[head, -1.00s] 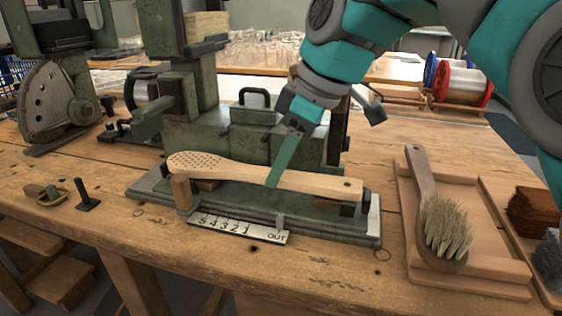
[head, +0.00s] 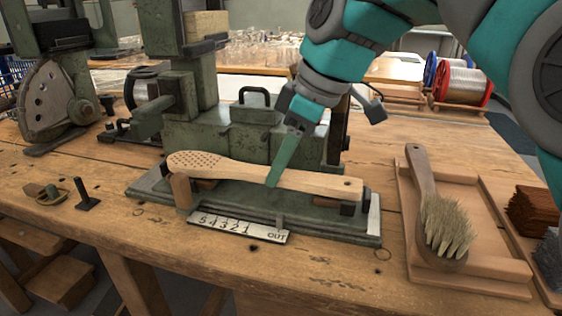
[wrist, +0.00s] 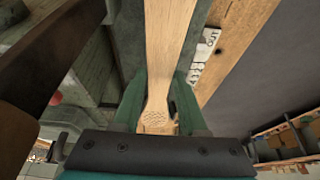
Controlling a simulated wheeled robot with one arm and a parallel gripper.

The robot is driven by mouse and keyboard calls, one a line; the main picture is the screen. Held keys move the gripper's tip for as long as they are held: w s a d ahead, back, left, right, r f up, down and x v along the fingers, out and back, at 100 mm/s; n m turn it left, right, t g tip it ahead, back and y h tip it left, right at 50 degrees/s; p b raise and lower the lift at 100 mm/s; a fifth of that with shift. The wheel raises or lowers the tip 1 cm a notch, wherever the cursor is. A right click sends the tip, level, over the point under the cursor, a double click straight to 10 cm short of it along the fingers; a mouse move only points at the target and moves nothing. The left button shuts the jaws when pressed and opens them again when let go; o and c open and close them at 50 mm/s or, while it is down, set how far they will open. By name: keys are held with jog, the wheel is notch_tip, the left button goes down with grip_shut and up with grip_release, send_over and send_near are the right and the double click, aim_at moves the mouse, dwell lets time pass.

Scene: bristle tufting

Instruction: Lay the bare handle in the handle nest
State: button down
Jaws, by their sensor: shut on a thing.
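The bare wooden handle (head: 250,175) lies lengthwise over the green machine's base plate (head: 330,227), its hole-dotted head to the left and its narrow end to the right. It rests at or just above the nest's supports, a wooden post (head: 181,192) by the head and a dark block (head: 348,208) under the narrow end. I cannot tell whether it touches them. My gripper (head: 273,182) is shut on the handle's shaft from above. In the wrist view the handle (wrist: 168,45) runs between the two green fingers, its dotted head near the palm.
A numbered scale plate (head: 240,229) sits at the base's front. A finished brush (head: 440,215) lies in a wooden tray (head: 480,275) at the right, with bristle bundles (head: 535,210) beyond. The green machine column (head: 190,95) stands close behind the handle. Small tools (head: 85,197) lie at the left.

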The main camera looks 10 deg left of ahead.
jog(key=shift+f, duration=0.4)
grip_release()
dwell(0.7)
jog(key=shift+r+p, duration=1.65)
jog(key=shift+r, duration=1.85)
